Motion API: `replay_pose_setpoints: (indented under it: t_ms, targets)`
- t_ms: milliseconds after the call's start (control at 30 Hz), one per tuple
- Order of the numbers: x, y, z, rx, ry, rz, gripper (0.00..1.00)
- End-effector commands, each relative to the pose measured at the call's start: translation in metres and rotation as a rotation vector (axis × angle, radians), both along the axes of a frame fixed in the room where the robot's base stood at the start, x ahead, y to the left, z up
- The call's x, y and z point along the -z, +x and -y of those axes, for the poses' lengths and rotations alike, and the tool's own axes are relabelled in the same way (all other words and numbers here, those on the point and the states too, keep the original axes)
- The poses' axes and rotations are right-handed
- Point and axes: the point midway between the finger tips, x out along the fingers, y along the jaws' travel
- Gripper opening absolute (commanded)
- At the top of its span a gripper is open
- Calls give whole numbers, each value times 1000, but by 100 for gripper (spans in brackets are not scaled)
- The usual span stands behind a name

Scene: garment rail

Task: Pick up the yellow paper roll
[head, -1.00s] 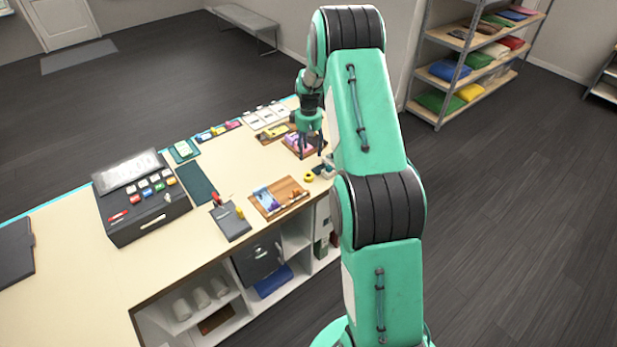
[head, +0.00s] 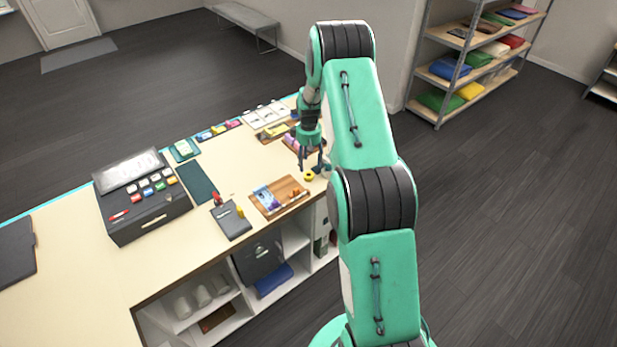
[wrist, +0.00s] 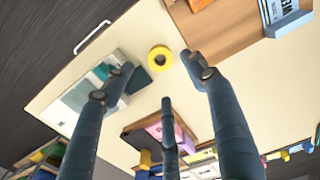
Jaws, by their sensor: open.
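The yellow paper roll (head: 309,177) is a small ring lying flat on the pale counter near its right end. In the wrist view it (wrist: 151,57) lies on bare counter, its round hole facing the camera. My gripper (head: 311,167) hangs fingers-down just above the roll. In the wrist view my gripper (wrist: 160,74) has its dark fingers spread apart and empty. The roll shows beyond the lower finger, between the two outer fingertips but closer to the right one. No finger visibly touches it.
A teal-and-white packet (wrist: 85,92) lies left of the roll. A wooden board (wrist: 225,28) with items lies on its other side. A tray (wrist: 137,140) with pink blocks (wrist: 160,130) is close below. The counter's edge is near; the dark floor (head: 500,220) lies beyond.

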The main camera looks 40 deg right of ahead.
Motion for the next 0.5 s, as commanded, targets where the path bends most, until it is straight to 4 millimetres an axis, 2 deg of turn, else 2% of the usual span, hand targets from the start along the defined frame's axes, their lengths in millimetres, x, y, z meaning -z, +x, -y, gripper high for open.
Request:
replay_pose_setpoints:
  t_ms: [200,500]
  targets:
    - [16,0,0,0,0,0,57]
    - [17,0,0,0,0,0,57]
